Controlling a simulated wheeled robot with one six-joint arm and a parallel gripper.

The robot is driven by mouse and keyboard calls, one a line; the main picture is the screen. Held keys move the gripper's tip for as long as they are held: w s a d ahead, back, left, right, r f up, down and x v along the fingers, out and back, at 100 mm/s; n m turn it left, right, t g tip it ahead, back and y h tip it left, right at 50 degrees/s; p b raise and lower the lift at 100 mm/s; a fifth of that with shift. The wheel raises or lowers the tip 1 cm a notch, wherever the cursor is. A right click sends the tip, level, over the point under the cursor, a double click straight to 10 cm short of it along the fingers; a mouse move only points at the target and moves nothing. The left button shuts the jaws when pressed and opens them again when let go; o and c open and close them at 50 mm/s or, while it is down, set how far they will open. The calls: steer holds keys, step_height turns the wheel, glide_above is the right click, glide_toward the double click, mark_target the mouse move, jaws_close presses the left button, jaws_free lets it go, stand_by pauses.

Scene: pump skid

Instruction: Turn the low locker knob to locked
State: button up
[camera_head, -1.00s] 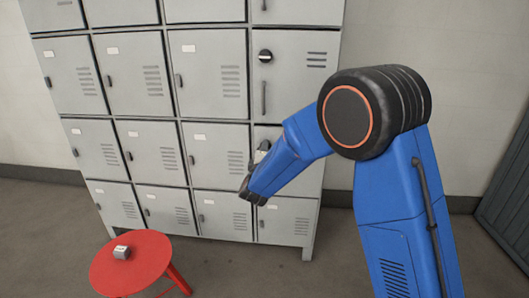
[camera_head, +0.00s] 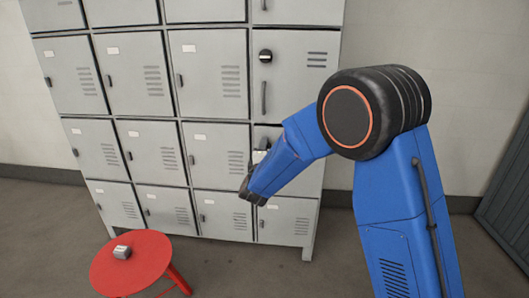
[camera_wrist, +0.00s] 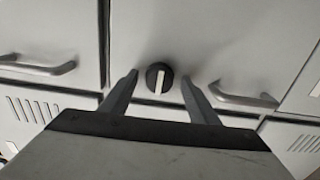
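The low locker knob (camera_wrist: 159,77) is a round black dial with a white pointer bar, on a grey locker door in the wrist view. The bar stands close to upright in that view. My gripper (camera_wrist: 160,80) is open, with one finger on each side of the knob and a visible gap at both sides. I cannot tell how deep the fingertips reach around it. In the head view my blue arm (camera_head: 290,157) covers most of the low knob's area, and the gripper fingers cannot be made out.
A second black knob (camera_head: 265,55) sits higher on the right locker column, above a bar handle (camera_head: 263,98). Curved handles (camera_wrist: 245,98) flank the low knob in the wrist view. A red round stool (camera_head: 150,250) with a small grey object (camera_head: 122,252) stands front left.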

steer(key=s, duration=1.7)
steer(key=shift+s+a, duration=0.2)
steer(key=shift+a, duration=0.05)
steer(key=s+d+r+m+g+y, duration=0.3)
steer(key=d+r+m, duration=0.1)
steer(key=d, duration=0.4)
steer(key=s+d+r+m+g+y, duration=0.2)
steer(key=s+d+r+m+g, duration=0.1)
steer(key=d, duration=0.4)
steer(key=s+d+f+m+g+h, duration=0.2)
steer(key=s+d+m, duration=0.3)
steer(key=s+d, duration=0.6)
steer(key=s+d+f+m+g+h, duration=0.2)
steer(key=s+d+m+g, duration=0.3)
steer(key=s+d, duration=0.5)
steer(key=s, duration=0.8)
steer(key=shift+d+f+m, duration=0.3)
steer(key=shift+d+m, duration=0.1)
steer(key=shift+s, duration=0.1)
